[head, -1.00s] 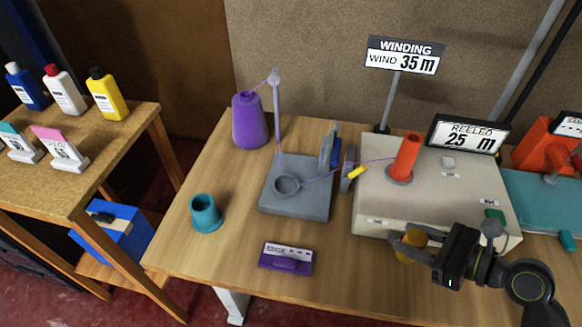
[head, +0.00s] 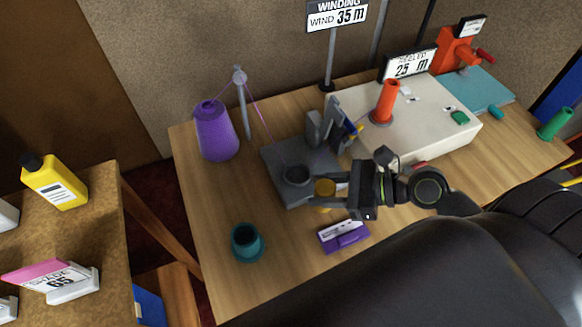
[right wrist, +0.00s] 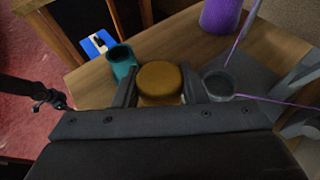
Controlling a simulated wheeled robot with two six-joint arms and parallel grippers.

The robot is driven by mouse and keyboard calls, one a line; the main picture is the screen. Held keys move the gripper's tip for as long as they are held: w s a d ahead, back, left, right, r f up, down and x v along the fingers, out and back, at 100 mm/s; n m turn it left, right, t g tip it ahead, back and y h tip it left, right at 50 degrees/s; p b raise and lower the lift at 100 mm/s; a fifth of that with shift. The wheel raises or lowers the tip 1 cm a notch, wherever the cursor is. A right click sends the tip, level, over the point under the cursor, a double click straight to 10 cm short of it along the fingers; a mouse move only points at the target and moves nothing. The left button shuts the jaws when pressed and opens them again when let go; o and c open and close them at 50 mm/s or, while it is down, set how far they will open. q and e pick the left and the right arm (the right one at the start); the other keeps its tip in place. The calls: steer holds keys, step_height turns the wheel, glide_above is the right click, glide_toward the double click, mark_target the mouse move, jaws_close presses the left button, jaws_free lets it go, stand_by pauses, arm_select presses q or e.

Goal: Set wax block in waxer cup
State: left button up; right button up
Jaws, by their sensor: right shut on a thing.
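The wax block (head: 324,187) is a short amber-brown cylinder. My right gripper (head: 328,192) is shut on it and holds it just right of the waxer cup. In the right wrist view the wax block (right wrist: 160,79) sits between the two fingers (right wrist: 160,88). The waxer cup (head: 297,175) is a small round grey cup on the grey machine base (head: 275,158). It also shows in the right wrist view (right wrist: 219,84), just right of the right finger. The cup looks empty. My left gripper is not in view.
A teal cup (head: 247,243) stands at the table's front left. A purple label holder (head: 343,236) lies in front of the base. A purple yarn cone (head: 215,131) and guide post (head: 243,105) stand behind. Purple yarn runs from the post to the cup area. A cream winder (head: 410,120) is at right.

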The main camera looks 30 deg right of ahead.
steer(key=w+f, duration=0.1)
steer(key=w, duration=0.2)
steer(key=w+f, duration=0.2)
steer(key=w, duration=0.1)
steer(key=w+d+f+b, duration=0.1)
steer(key=w+f, duration=0.1)
steer(key=w, duration=0.1)
steer(key=shift+w, duration=0.3)
steer(key=shift+w+f, duration=0.45)
steer(key=shift+w, duration=0.35)
steer(key=w+f, duration=0.2)
steer(key=shift+w+b, duration=0.3)
steer(key=shift+b, duration=0.05)
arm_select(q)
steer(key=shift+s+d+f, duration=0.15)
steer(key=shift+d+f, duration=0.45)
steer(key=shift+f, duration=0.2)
arm_select(e)
steer(key=shift+s, duration=0.1)
steer(key=shift+f, duration=0.15)
steer(key=o, duration=1)
